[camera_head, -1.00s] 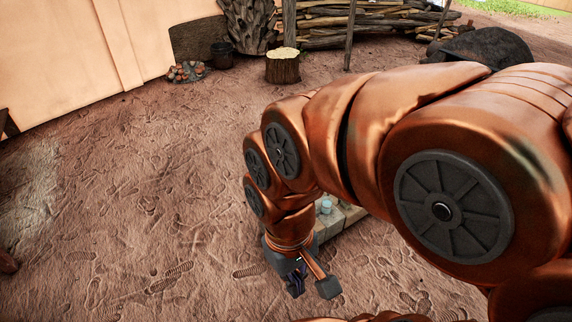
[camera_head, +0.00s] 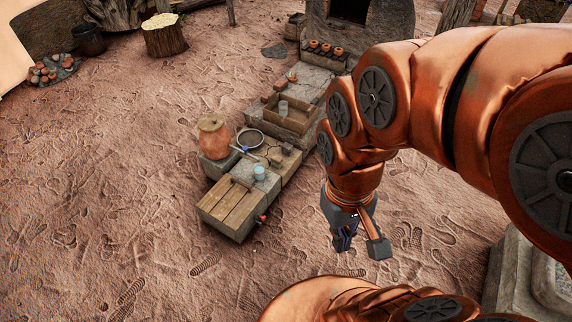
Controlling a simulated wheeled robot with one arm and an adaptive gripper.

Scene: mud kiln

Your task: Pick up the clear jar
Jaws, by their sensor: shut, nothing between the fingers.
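A small clear bluish jar (camera_head: 259,172) stands on the near part of a low stone bench (camera_head: 232,238), behind the wooden slats. A second clear vessel (camera_head: 283,108) stands farther back, at the wooden tray; I cannot tell which of the two is the clear jar. My gripper (camera_head: 346,240) points down to the right of the bench, apart from both vessels. It is shut and empty.
A clay pot (camera_head: 213,137), a round sieve-like ring (camera_head: 250,139) and a wooden tray (camera_head: 288,118) are on or beside the bench. A small red item (camera_head: 262,219) is at its near edge. A kiln (camera_head: 360,30) stands behind. Open dirt floor lies left and in front.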

